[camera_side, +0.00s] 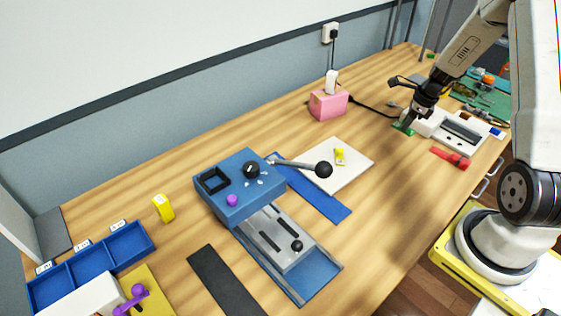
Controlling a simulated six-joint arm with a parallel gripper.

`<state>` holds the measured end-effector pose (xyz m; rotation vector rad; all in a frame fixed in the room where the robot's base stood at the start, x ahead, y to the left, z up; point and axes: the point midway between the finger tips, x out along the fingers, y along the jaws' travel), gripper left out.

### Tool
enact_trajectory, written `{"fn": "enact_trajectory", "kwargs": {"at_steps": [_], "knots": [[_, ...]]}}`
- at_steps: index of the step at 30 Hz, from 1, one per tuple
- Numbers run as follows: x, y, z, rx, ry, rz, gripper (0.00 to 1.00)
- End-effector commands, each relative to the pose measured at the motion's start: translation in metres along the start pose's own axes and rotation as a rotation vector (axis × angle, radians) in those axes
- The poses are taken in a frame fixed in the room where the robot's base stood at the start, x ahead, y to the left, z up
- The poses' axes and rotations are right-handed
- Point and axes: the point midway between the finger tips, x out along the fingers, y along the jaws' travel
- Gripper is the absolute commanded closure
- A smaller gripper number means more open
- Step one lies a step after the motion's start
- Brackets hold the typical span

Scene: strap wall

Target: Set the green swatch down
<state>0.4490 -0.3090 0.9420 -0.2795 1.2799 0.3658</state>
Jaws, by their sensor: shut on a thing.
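The green swatch (403,128) is a small flat green piece at the right back of the wooden table. My gripper (409,122) is right above it, pointing down, and is shut on it. The swatch is at or just above the table top; I cannot tell whether it touches. The fingers are small and dark here and hide part of the swatch.
A white device (455,130) stands just right of my gripper, with a red item (450,157) in front. A pink box (328,104) stands to the left, with a dark cable between. A blue press (235,190) with a lever stands mid-table. Bare wood lies around (385,150).

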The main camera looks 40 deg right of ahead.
Motion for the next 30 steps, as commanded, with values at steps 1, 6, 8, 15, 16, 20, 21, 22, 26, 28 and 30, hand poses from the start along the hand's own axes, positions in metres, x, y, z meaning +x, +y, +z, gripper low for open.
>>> {"fn": "enact_trajectory", "kwargs": {"at_steps": [1, 6, 8, 15, 16, 20, 21, 22, 26, 28, 30], "knots": [[0.006, -0.003, 0.001, 0.0, 0.0, 0.002, 1.0], [0.018, -0.012, 0.002, 0.0, 0.0, 0.001, 1.0], [0.02, -0.013, 0.003, 0.0, 0.0, 0.001, 1.0], [0.022, -0.015, 0.003, 0.0, 0.0, 0.0, 1.0], [0.022, -0.015, 0.003, 0.0, 0.0, 0.0, 1.0], [0.028, -0.018, 0.004, 0.001, 0.0, 0.001, 1.0], [0.031, -0.019, 0.004, 0.001, 0.0, 0.002, 1.0], [0.034, -0.019, 0.002, 0.002, 0.0, 0.003, 1.0], [0.048, -0.019, -0.001, 0.001, -0.001, 0.002, 1.0], [0.054, -0.018, -0.003, 0.002, 0.0, 0.002, 1.0], [0.057, -0.018, -0.004, 0.002, -0.001, 0.001, 1.0]]}}
